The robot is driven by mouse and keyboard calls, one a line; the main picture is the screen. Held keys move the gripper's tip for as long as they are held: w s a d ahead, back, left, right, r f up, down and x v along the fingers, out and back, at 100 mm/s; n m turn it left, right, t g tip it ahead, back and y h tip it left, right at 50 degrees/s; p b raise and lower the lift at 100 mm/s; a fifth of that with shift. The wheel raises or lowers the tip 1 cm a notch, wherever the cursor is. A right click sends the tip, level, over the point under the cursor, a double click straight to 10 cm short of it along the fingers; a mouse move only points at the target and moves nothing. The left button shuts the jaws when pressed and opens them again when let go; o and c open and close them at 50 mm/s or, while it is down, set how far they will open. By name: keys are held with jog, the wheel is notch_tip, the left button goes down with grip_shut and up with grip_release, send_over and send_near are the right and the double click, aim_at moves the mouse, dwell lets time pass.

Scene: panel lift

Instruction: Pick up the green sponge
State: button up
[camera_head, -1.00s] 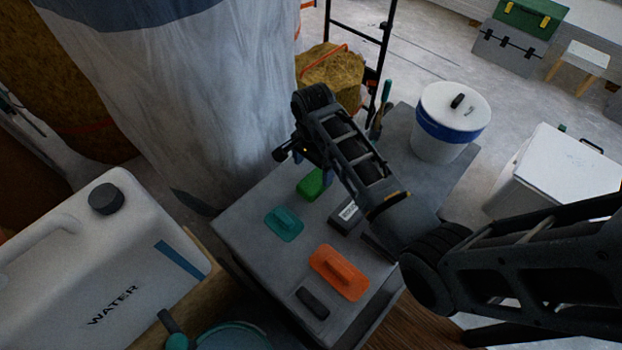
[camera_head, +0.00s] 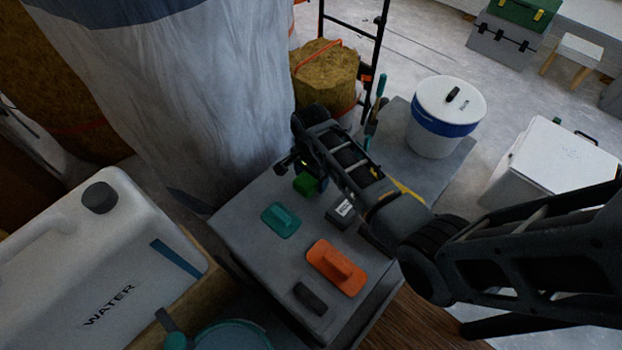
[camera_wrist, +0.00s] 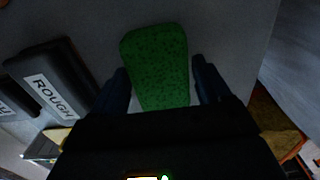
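The green sponge (camera_head: 306,184) lies on the grey table top (camera_head: 250,215), towards its back edge. In the wrist view the sponge (camera_wrist: 157,66) sits between the two dark fingers of my gripper (camera_wrist: 163,82). The gripper is open, with a gap showing beside the sponge, mainly on the right. In the head view my gripper (camera_head: 303,172) is just at the sponge and partly covers it. The exact height of the fingertips over the table cannot be told.
A dark block labelled "ROUGH" (camera_wrist: 50,88) lies left of the sponge in the wrist view. A teal float (camera_head: 281,220), an orange float (camera_head: 336,267) and a dark block (camera_head: 310,298) lie nearer. A white bucket (camera_head: 434,138) stands right. A wrapped column (camera_head: 200,100) rises close behind.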

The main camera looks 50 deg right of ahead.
jog(key=c, duration=0.7)
jog(key=shift+o, duration=0.2)
jog(key=shift+r, duration=0.1)
jog(key=shift+r, duration=0.55)
notch_tip(320, 180, up, 3)
jog(key=s+d+r, duration=0.6)
jog(key=d, duration=0.4)
jog(key=shift+r, duration=0.4)
jog(key=o, duration=0.4)
jog(key=c, duration=0.3)
